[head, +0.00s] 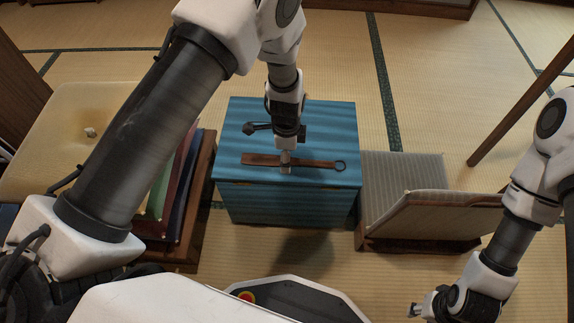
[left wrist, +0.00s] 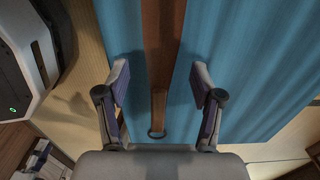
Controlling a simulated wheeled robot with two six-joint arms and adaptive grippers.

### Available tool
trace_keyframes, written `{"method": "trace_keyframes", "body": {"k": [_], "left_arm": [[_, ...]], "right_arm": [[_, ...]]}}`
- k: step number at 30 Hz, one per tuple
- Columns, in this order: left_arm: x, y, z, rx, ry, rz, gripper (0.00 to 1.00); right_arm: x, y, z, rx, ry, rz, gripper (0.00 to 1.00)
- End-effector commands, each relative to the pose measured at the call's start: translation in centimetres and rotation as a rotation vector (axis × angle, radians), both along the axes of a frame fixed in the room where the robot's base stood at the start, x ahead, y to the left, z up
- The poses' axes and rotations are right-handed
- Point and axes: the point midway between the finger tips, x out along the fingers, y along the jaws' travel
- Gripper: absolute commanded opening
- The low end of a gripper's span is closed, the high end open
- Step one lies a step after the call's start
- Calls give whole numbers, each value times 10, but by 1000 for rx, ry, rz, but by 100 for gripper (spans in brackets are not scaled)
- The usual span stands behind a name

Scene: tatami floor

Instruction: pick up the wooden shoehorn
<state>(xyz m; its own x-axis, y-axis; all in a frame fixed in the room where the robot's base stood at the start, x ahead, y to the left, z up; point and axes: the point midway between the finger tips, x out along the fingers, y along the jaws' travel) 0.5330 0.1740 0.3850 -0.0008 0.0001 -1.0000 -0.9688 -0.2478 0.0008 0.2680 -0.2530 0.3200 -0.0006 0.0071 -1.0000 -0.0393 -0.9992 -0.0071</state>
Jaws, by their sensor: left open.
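The wooden shoehorn (head: 318,164) is long, flat and brown with a small ring at its right end. It lies on top of a blue cloth-covered box (head: 245,120). My left gripper (head: 286,166) points down over the middle of the shoehorn and hides part of it. In the left wrist view, the shoehorn (left wrist: 162,40) runs lengthwise between the fingers of my left gripper (left wrist: 160,76), which are open with a gap on each side. My right gripper (head: 416,310) is low at the right, away from the box; its fingers are too small to read.
A grey legless floor chair (head: 405,168) stands right of the box. A wooden post slants at the right. Tatami floor (head: 330,60) behind the box is clear.

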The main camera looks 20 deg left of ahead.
Motion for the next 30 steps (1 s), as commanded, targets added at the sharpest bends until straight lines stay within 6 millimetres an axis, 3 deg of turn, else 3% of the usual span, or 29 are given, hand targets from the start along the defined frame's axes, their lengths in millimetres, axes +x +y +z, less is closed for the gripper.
{"method": "trace_keyframes", "body": {"k": [1,7,8,12,13,23,30], "left_arm": [[0,0,-8,0,-1,0,67],[0,0,-6,0,-1,0,67],[0,0,-6,0,-1,0,60],[0,0,-6,0,-1,0,10],[0,0,-6,0,0,0,8],[0,0,-5,0,0,0,7],[0,0,14,0,1,0,7]], "right_arm": [[0,0,-5,0,0,0,40],[0,0,-3,0,-1,0,40],[0,0,-3,0,-1,0,40],[0,0,-3,0,-1,0,40],[0,0,-3,0,-1,0,40],[0,0,-2,0,-1,0,40],[0,0,21,0,0,0,40]]}}
